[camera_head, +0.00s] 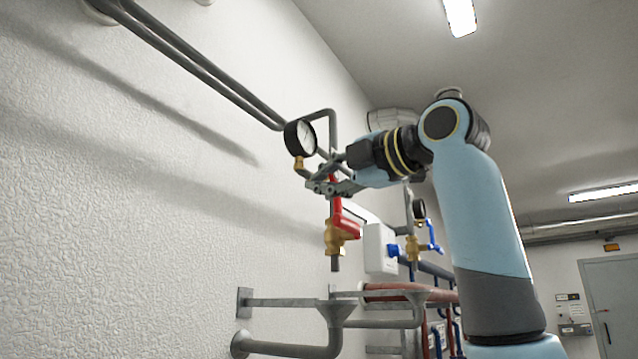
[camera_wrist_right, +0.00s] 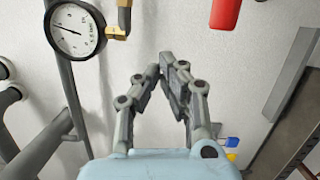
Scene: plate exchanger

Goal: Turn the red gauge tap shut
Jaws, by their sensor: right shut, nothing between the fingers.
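The red tap handle (camera_head: 339,209) sits on a brass valve body (camera_head: 335,238) under the pressure gauge (camera_head: 299,138) in the head view. My right gripper (camera_head: 314,186) is at the upper end of the handle and partly covers the pipe there. In the right wrist view, the fingertips of my right gripper (camera_wrist_right: 167,62) meet with nothing between them. A red end, likely of the handle (camera_wrist_right: 226,13), shows at the top, apart from the fingers to their right. The gauge (camera_wrist_right: 74,29) with its brass fitting (camera_wrist_right: 116,33) is at the upper left. My left gripper is not in view.
Grey pipes (camera_head: 200,65) run along the white wall. A white box (camera_head: 380,248) and a blue-handled tap (camera_head: 433,236) stand beyond the red tap. Pipe brackets (camera_head: 285,303) stick out below. The wall area at the left is clear.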

